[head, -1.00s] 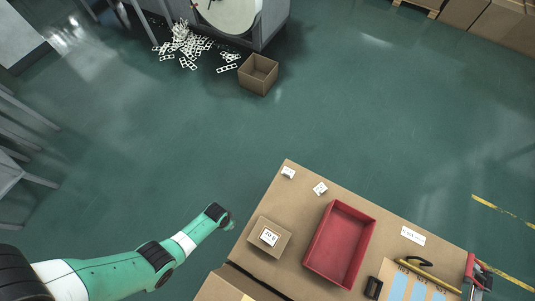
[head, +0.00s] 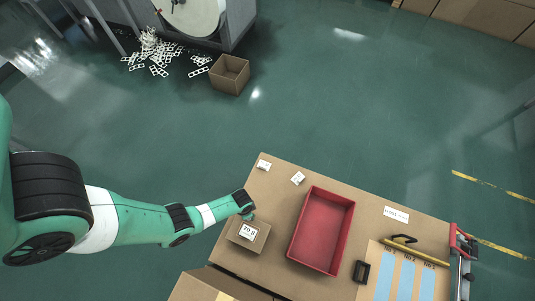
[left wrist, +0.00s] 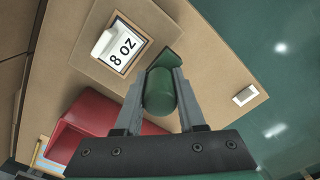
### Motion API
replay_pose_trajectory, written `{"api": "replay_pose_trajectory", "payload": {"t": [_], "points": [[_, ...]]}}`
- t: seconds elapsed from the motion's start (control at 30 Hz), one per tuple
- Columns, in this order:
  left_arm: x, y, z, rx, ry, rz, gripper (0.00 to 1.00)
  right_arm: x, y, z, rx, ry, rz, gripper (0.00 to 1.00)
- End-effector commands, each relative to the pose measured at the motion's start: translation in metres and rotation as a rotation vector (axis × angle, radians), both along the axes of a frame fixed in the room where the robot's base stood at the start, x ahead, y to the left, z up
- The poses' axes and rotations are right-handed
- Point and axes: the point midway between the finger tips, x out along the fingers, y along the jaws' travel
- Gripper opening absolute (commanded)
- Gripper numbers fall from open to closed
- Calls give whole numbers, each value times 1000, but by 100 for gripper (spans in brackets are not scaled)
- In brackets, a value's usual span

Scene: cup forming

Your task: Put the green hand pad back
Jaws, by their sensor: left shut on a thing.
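The green hand pad (left wrist: 159,96) shows in the left wrist view as a dark green rounded piece with a flared far end. My left gripper (left wrist: 165,78) is shut on it, with one grey finger on each side. In the head view, my left gripper (head: 248,214) is small and mostly hidden by the wrist. It is at the table's left edge, close to the brown block with the 8 OZ label (head: 248,233). That label also shows in the left wrist view (left wrist: 122,50), beside the pad. My right gripper is in neither view.
A red tray (head: 347,212) sits mid-table, right of the block. Small white cards (head: 298,178) lie near the far edge. A black and yellow handle (head: 405,239), blue strips (head: 408,275) and a red clamp-like tool (head: 462,245) are at the right. An open box (head: 230,75) stands on the floor.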

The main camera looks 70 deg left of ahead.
Motion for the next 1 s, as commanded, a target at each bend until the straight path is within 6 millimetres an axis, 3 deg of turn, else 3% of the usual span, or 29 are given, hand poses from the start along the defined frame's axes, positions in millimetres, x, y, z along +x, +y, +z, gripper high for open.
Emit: {"api": "replay_pose_trajectory", "payload": {"t": [0.13,0.23,0.47,0.6,0.7,1.0], "points": [[5,5,-4,0,-1,3,0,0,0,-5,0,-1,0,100],[18,20,-17,1,-2,7,0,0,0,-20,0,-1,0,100],[62,69,-52,2,-3,6,0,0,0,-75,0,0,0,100],[76,85,-80,1,-1,2,0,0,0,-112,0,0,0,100],[83,94,-90,0,-1,2,0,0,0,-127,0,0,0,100],[89,100,-92,0,0,0,0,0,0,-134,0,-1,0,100]]}}
